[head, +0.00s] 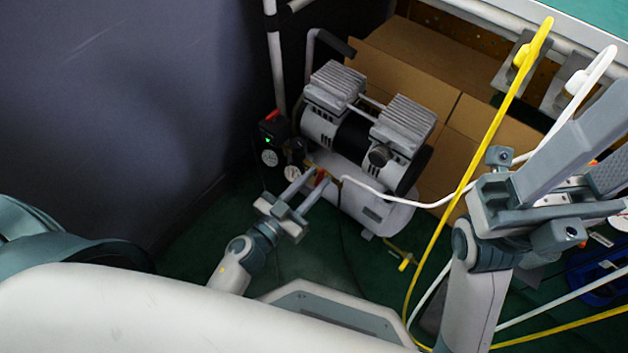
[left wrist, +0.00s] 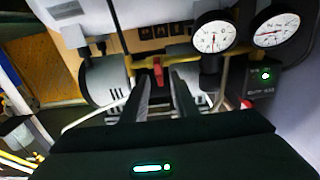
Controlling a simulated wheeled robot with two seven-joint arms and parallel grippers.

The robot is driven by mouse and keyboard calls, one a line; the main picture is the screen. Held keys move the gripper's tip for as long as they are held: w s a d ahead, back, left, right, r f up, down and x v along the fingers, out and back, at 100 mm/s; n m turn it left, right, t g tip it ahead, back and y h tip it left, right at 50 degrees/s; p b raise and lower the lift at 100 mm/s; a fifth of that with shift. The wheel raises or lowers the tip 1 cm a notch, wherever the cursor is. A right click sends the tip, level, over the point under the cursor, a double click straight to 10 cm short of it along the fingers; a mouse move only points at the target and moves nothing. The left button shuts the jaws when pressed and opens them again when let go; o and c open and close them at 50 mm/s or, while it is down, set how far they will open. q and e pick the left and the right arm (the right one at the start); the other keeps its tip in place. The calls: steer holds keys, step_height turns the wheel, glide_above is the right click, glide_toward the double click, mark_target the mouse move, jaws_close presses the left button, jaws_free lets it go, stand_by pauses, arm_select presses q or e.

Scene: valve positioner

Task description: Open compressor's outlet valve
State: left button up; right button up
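The compressor (head: 365,130) has two finned heads over a white tank and stands on the green floor. Its outlet valve has a small red handle (left wrist: 158,70) on a yellow brass pipe in the left wrist view. It also shows in the head view (head: 320,178), partly covered by a finger. My left gripper (head: 315,178) is open at the valve; its fingertips (left wrist: 160,75) lie either side of the handle. I cannot tell whether they touch it. My right gripper (head: 600,150) is open and apart from the compressor at the right, its tips near the picture edge.
Two gauges (left wrist: 214,34) and a black pressure switch (head: 272,133) sit left of the valve in the head view. A white hose (head: 400,200) and a yellow hose (head: 485,150) cross the right side. Cardboard boxes (head: 420,60) stand behind; a dark wall (head: 120,100) is left.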

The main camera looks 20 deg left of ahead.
arm_select(q)
jaws_close()
